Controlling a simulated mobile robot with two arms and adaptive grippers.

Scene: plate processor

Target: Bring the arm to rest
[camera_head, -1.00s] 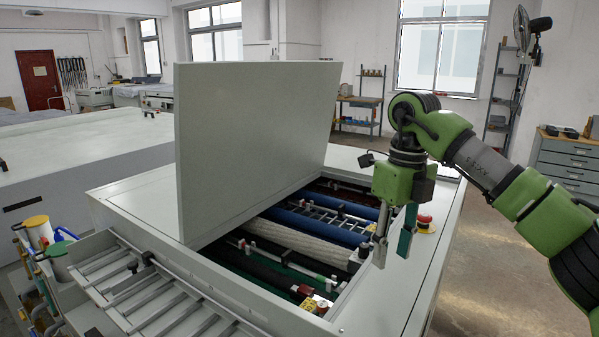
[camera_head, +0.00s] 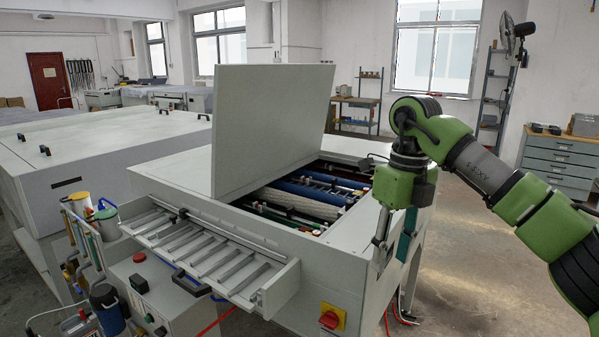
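My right arm comes in from the right, its green and grey links bent at the elbow. My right gripper (camera_head: 394,245) points down in front of the right side of the plate processor (camera_head: 345,262). Its two fingers are apart with nothing visible between them, so it is open and empty. The processor's large grey lid (camera_head: 270,125) stands raised, and the rollers (camera_head: 308,203) inside show below it. My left gripper is not in the picture.
A slatted tray (camera_head: 205,255) sticks out at the processor's front. A red switch on a yellow plate (camera_head: 331,318) is on its front side. Cables lie on the floor near its right leg. Open floor (camera_head: 480,270) lies to the right, before a drawer cabinet (camera_head: 558,160).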

